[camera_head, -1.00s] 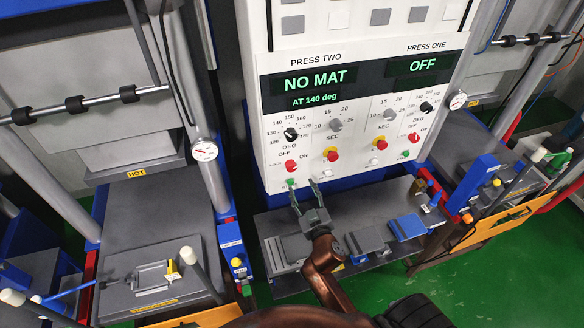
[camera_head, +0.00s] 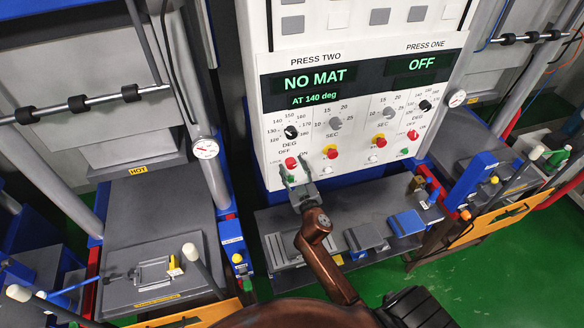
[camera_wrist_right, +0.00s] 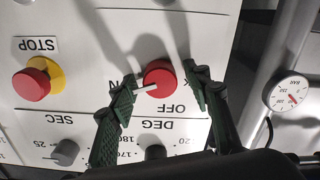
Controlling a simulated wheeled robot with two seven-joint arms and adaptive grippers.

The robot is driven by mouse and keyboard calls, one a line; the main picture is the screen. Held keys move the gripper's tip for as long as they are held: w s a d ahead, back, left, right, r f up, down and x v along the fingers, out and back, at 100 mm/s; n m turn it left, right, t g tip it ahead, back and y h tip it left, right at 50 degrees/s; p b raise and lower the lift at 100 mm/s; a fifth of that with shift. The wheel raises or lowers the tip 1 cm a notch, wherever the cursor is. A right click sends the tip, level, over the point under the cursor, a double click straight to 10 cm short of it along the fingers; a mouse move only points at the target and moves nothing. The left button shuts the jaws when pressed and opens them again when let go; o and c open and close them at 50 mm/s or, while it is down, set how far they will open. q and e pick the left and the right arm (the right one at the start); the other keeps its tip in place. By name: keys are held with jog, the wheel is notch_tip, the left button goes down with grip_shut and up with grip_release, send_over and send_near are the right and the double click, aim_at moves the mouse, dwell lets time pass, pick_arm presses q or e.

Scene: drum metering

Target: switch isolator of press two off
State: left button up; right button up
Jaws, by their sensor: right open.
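The press two isolator is a red knob (camera_head: 291,163) low on the white control panel (camera_head: 268,135), between OFF and ON labels. It also shows in the right wrist view (camera_wrist_right: 160,73), where the picture is upside down; its white pointer lies toward the partly hidden ON label. My right gripper (camera_head: 293,172) is open at the knob. In the right wrist view its green fingers (camera_wrist_right: 160,80) stand on either side of the knob; I cannot tell whether they touch it. The press two display (camera_head: 318,80) reads NO MAT, AT 140 deg. My left gripper is not in view.
A red stop button on yellow (camera_head: 330,152) is close to the right of the isolator. The press one isolator (camera_head: 413,135) is farther right. Below the panel is a grey shelf (camera_head: 345,205) with blocks. A hot press (camera_head: 155,215) stands at left.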

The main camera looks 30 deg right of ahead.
jog(key=shift+c, duration=0.7)
jog(key=c, duration=1)
